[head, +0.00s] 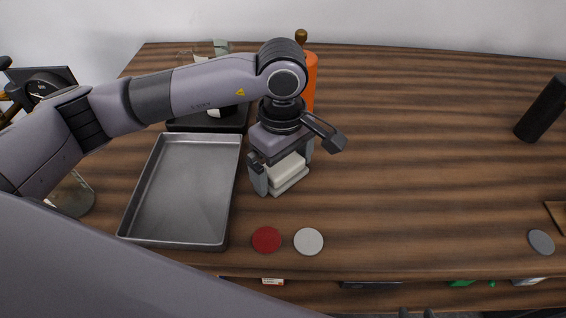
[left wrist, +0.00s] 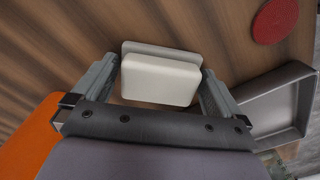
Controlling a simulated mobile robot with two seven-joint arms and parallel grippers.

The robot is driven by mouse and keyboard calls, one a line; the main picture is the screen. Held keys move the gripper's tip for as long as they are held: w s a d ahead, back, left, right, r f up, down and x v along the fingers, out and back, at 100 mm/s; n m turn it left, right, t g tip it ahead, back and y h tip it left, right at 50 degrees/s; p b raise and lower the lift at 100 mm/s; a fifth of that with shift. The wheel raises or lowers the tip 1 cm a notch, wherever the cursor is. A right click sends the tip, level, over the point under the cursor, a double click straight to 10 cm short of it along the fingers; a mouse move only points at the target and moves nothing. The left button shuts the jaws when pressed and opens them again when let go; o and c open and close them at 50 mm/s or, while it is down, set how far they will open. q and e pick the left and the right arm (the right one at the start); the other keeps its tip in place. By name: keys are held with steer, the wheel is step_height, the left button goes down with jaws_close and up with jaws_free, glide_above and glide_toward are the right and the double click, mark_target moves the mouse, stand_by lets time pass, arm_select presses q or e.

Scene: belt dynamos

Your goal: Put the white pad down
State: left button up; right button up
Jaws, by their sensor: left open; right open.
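The white pad (head: 286,170) is a pale block on a wider grey base, on the wooden table just right of the metal tray. It also shows in the left wrist view (left wrist: 160,80), with its grey base (left wrist: 160,49) beyond it. My left gripper (head: 284,176) is open and points down over the pad, one finger on either side. The left wrist view shows the fingers close beside the pad's ends; whether they touch it I cannot tell. In the head view the gripper hides part of the pad.
An empty metal tray (head: 184,243) lies left of the pad. A red disc (head: 266,240) and a white disc (head: 308,242) lie near the front edge. An orange cylinder (head: 311,80) stands behind my gripper. A black cylinder (head: 541,110) is far right. The middle right is clear.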

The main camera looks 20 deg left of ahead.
mark_target(282, 164)
arm_select(q)
step_height(282, 164, up, 12)
steer(key=b, duration=0.1)
stand_by(0.4)
steer(key=shift+s, duration=0.1)
